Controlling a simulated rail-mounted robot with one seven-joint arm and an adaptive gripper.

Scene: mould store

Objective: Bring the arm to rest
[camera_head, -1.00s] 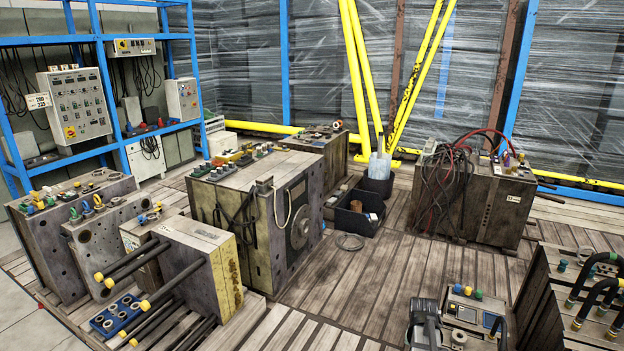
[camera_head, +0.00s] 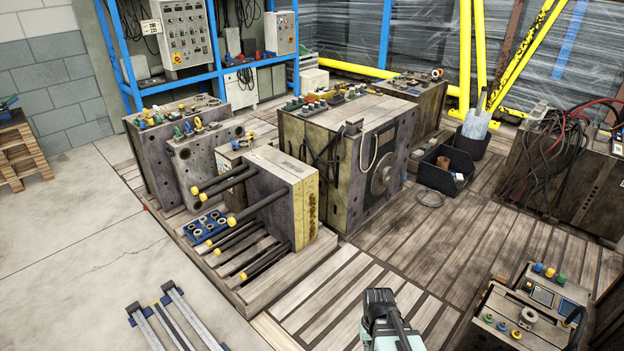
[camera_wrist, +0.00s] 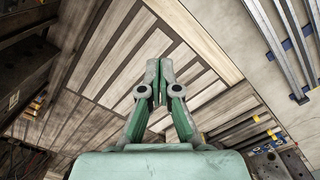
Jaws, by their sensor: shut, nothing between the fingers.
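My gripper (camera_wrist: 159,80) shows in the middle of the wrist view, its green and grey fingers together with nothing between them. It hangs over the wooden plank floor (camera_wrist: 120,55), apart from any object. In the head view a pale green and black part of my arm (camera_head: 390,322) rises from the bottom edge, right of centre. The rest of the arm is out of the picture. I cannot make out the fingertips in the head view.
A mould block with dark rods (camera_head: 283,190) and a blue tray (camera_head: 205,227) stand left of the arm. A large mould (camera_head: 345,150) stands behind. Metal rails (camera_head: 190,318) lie lower left. A control box (camera_head: 535,305) stands right. Planks between are clear.

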